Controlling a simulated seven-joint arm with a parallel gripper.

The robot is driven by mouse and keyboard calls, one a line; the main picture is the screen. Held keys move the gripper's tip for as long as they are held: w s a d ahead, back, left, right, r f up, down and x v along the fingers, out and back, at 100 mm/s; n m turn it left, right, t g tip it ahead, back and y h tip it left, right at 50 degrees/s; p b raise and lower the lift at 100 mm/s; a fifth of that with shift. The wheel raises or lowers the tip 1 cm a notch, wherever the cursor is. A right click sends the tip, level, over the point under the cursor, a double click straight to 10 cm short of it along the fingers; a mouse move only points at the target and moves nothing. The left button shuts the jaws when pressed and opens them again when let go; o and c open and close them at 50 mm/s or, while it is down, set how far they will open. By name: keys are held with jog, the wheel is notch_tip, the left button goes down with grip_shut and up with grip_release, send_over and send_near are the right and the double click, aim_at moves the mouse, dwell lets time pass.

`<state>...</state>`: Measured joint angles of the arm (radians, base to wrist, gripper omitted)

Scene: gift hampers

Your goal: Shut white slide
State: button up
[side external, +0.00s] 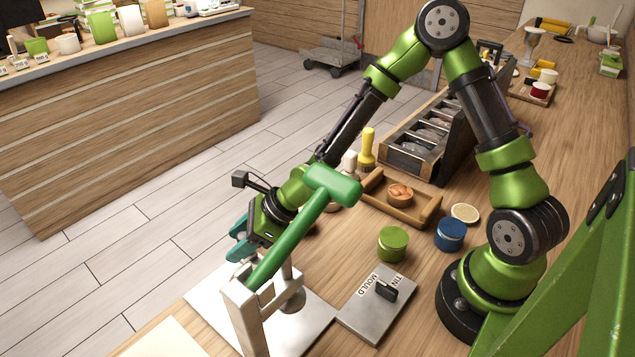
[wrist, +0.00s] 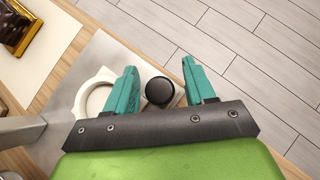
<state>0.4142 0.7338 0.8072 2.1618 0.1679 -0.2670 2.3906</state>
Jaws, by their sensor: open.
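My gripper (side external: 240,243) is open, with teal fingers, at the far edge of the press's metal base plate (side external: 318,325). In the wrist view my gripper's fingertips (wrist: 160,66) stand on either side of a round black knob (wrist: 160,91). The knob sits on a pale piece that seems to be the white slide (wrist: 177,101), mostly hidden under the knob and fingers. I cannot tell whether the fingers touch the knob. A white ring (wrist: 91,98) lies to its left. In the side view the slide is hidden behind my gripper and the press.
The press has white uprights (side external: 246,315) and a long green lever (side external: 290,235) slanting up close to my gripper. A grey plate marked MOULD and TIN (side external: 366,318) carries a black handle. Green (side external: 392,243) and blue (side external: 450,234) tins and a wooden tray (side external: 417,212) stand behind.

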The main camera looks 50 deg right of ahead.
jog(key=shift+w+a+f, duration=0.15)
jog(key=shift+w+f, duration=0.05)
jog(key=shift+f, duration=0.05)
jog(key=shift+c, duration=0.3)
grip_shut()
jog(key=s, duration=1.1)
jog(key=shift+o, duration=0.3)
grip_release()
jog(key=shift+w, duration=0.1)
